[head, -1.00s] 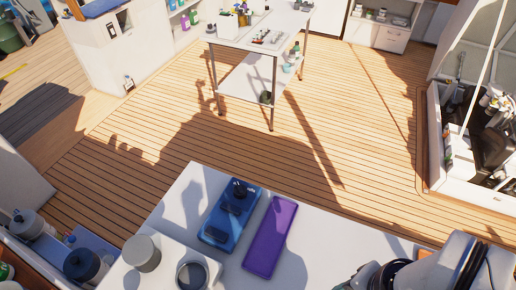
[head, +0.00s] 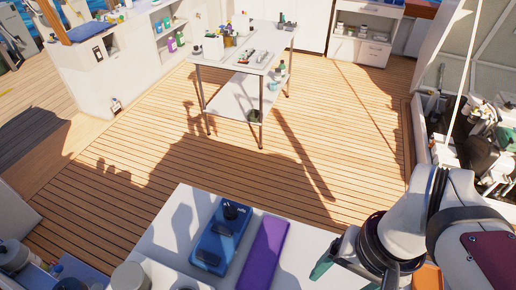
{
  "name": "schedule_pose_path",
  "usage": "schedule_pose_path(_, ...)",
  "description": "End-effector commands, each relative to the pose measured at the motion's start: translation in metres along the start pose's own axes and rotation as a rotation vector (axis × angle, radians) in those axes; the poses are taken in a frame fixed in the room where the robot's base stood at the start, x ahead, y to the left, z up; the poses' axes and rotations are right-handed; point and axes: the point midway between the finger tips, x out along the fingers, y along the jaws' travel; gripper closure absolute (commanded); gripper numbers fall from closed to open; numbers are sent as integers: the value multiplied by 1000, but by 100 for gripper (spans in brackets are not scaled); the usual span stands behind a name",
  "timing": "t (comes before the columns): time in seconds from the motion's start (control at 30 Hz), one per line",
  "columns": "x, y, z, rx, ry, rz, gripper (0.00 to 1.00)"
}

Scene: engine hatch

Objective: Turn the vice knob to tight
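A blue block-like device (head: 222,243) lies on the white bench top at the bottom of the view. It carries dark parts, and a small dark knob-like part (head: 232,210) stands up at its far end. It may be the vice, but I cannot tell for sure, nor read any knob setting. My gripper (head: 332,262) is at the bottom right, to the right of the blue device and apart from it. A dark green finger shows at its left side. The rest is hidden by my wrist and the frame edge, so its opening does not show.
A purple slab (head: 264,252) lies on the bench between the blue device and my gripper. A grey cylinder (head: 130,276) stands at the bench's left. An orange item (head: 430,275) shows partly behind my arm. A white worktable (head: 240,58) and an open hatch (head: 490,140) stand farther off.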

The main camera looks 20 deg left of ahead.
Motion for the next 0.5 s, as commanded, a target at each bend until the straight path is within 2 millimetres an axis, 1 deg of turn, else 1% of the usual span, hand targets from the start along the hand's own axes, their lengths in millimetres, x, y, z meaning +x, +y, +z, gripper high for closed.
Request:
schedule_pose_path(0.03, -7, -27, -32, -210, -13, 19, 23)
schedule_pose_path(0.07, -9, -48, -53, -365, -19, 33, 23)
schedule_pose_path(0.1, -8, -80, -79, -571, -25, 50, 23)
schedule_pose_path(0.17, 2, -131, -108, -865, -36, 73, 23)
schedule_pose_path(0.2, 13, -164, -122, -1045, -43, 86, 23)
schedule_pose_path(0.23, 22, -188, -129, -1168, -47, 97, 23)
schedule_pose_path(0.3, 44, -235, -136, -1407, -58, 114, 23)
schedule_pose_path(0.33, 53, -251, -137, -1487, -61, 120, 23)
schedule_pose_path(0.4, 68, -276, -136, -1620, -67, 130, 23)
schedule_pose_path(0.43, 72, -283, -135, -1656, -68, 133, 23)
schedule_pose_path(0.5, 80, -290, -135, -1698, -70, 137, 23)
